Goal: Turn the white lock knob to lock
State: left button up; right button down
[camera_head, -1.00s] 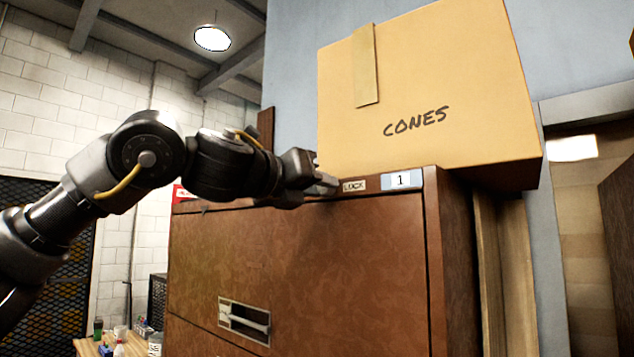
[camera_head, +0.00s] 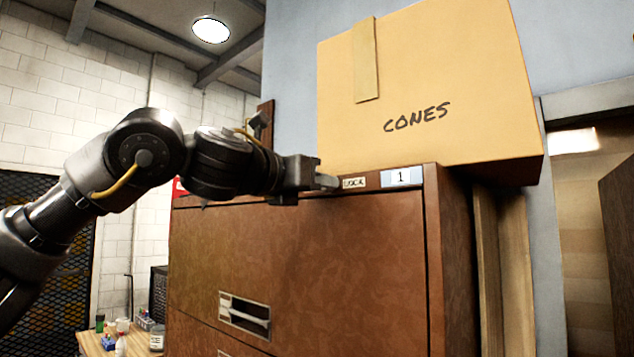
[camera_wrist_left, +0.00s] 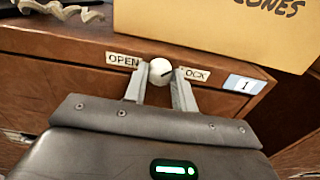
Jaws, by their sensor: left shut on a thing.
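The white lock knob (camera_wrist_left: 160,71) sits on the cabinet's top front rail, between the OPEN label (camera_wrist_left: 122,60) and the LOCK label (camera_wrist_left: 194,74) in the left wrist view. My left gripper (camera_wrist_left: 159,88) is shut on the knob, with one finger on each side of it. A dark mark shows on the knob's right side. In the head view my left gripper (camera_head: 328,182) reaches the rail just left of the LOCK label (camera_head: 354,183) and hides the knob. My right gripper is not in view.
A large cardboard box marked CONES (camera_head: 430,90) stands on the brown cabinet (camera_head: 330,260), close above the rail. A label with a 1 (camera_head: 402,177) is right of the knob. A drawer handle (camera_head: 245,315) is below. A cluttered bench (camera_head: 95,345) stands at lower left.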

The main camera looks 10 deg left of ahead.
pick_arm(q)
jog(key=shift+f, duration=0.15)
jog(key=o, duration=1)
jog(key=b+v, duration=0.4)
jog(key=v, duration=0.6)
jog(key=shift+s+a+b, duration=0.2)
jog(key=shift+s+b, duration=0.1)
jog(key=shift+b, duration=0.1)
